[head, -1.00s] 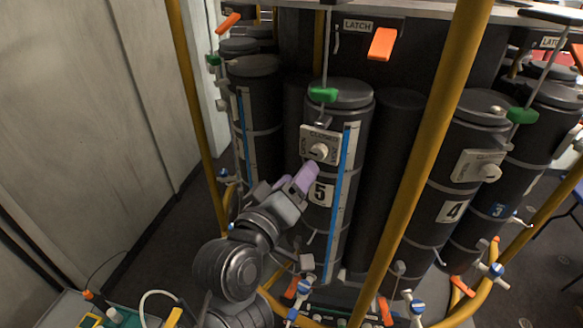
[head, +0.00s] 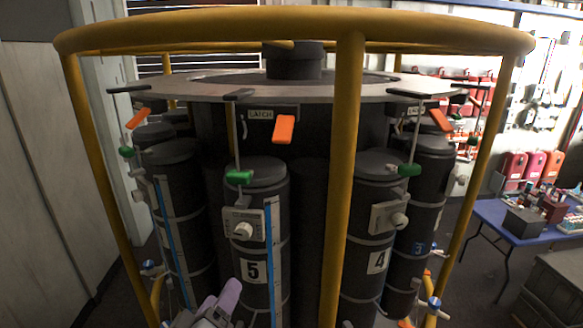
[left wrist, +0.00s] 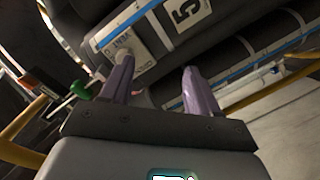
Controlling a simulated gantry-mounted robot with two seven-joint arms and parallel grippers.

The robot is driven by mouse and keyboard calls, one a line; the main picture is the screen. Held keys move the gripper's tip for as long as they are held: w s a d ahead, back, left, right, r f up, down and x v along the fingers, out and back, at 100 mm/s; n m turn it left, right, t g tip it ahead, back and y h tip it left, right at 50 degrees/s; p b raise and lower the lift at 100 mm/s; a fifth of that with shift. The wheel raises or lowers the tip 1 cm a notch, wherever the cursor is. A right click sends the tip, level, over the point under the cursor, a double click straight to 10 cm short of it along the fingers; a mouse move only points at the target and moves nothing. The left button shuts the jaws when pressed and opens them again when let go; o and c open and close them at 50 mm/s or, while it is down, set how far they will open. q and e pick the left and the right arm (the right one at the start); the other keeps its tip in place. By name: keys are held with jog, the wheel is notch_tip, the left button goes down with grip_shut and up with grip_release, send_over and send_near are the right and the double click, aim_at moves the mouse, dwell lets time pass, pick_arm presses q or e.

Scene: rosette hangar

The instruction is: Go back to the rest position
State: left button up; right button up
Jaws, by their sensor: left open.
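My left gripper (head: 222,302) shows at the bottom of the head view, below and left of bottle 5 (head: 262,200). In the left wrist view its two purple fingers (left wrist: 158,88) are spread apart with nothing between them. The white knob panel (head: 244,226) of bottle 5 is just above the gripper in the head view. In the left wrist view that panel (left wrist: 130,45) lies beyond the left finger; whether they touch I cannot tell. My right gripper is not in view.
A yellow rail frame (head: 345,180) surrounds the rosette of dark bottles, with bottle 4 (head: 372,262) to the right. A blue table (head: 500,222) stands at the right, and a grey wall (head: 45,180) at the left.

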pick_arm(q)
jog(key=s+a+f+m+g, duration=0.1)
jog(key=s+f+g, duration=0.15)
jog(key=f, duration=0.45)
jog(key=s+a+f+g+y+p, duration=0.1)
jog(key=s+a+f, duration=0.1)
jog(key=s+f, duration=0.35)
jog(key=s+a+f+m+g, duration=0.1)
jog(key=s+f+g, duration=0.1)
jog(key=f, duration=0.6)
jog(key=s+a+f+m+g, duration=0.1)
jog(key=s+f+m+g, duration=0.2)
jog(key=s, duration=0.5)
jog(key=s+a+f+m+g+p, duration=0.1)
jog(key=s+a+f+m+g, duration=0.1)
jog(key=s+f+m+g, duration=0.2)
jog(key=s+f+m, duration=0.1)
jog(key=s+f, duration=0.2)
jog(key=s, duration=0.1)
jog(key=shift+s+y, duration=0.3)
jog(key=shift+s, duration=0.05)
jog(key=shift+g, duration=0.25)
